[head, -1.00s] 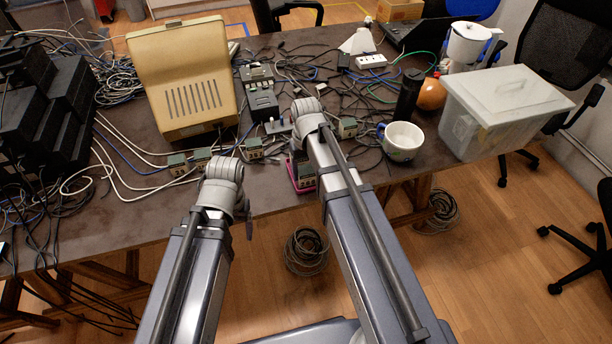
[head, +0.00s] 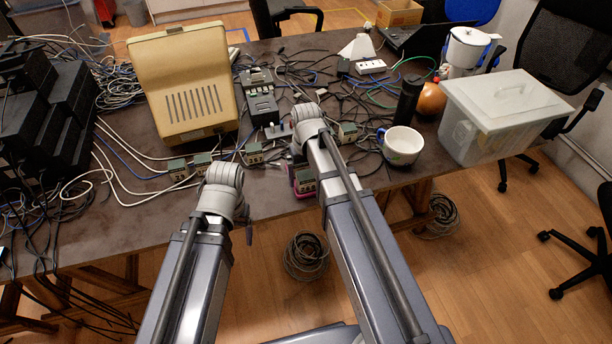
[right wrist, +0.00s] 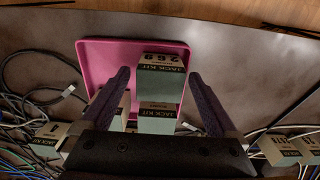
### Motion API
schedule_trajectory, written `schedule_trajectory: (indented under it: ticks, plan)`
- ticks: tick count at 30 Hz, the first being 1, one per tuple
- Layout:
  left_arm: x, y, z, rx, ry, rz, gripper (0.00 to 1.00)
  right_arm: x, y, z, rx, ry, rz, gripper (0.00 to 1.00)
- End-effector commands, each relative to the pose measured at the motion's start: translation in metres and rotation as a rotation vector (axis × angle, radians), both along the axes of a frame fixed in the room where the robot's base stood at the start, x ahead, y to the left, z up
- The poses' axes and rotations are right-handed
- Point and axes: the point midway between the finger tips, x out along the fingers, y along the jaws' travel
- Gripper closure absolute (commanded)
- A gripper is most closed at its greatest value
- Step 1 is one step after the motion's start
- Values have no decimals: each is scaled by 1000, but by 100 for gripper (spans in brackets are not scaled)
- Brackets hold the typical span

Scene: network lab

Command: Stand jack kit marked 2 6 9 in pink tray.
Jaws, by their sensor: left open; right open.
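The pink tray (right wrist: 98,60) lies on the table under my right gripper; in the head view my right arm hides most of it, and a pink edge (head: 305,195) shows. The jack kit marked 2 6 9 (right wrist: 160,95), a box with a grey-green face and tan label bands, is within the tray's outline in the right wrist view. My right gripper (right wrist: 160,73) is open, with one finger on each side of this kit and visible gaps. Another kit (right wrist: 122,112) is partly hidden behind the left-hand finger. My left gripper (head: 249,235) hangs open and empty in front of the table edge.
Several similar kits stand left of the tray, including one at the row's left end (head: 178,169); another (head: 347,131) is behind my right arm. A mug (head: 401,146), a lidded bin (head: 505,110) and a beige case (head: 186,82) stand around. Cables cover much of the table.

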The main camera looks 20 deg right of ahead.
Motion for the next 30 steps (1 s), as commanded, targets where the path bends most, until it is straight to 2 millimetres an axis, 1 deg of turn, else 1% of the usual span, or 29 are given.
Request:
schedule_trajectory:
  ticks: [8,24,27,30]
  plan:
    - [0,0,26,0,0,0,20,0,0,26,0,0,0,5]
    - [0,0,108,0,0,0,20,0,0,108,0,0,0,5]
    - [0,0,118,0,0,0,20,0,0,118,0,0,0,5]
    - [0,0,122,0,0,0,20,0,0,122,0,0,0,5]
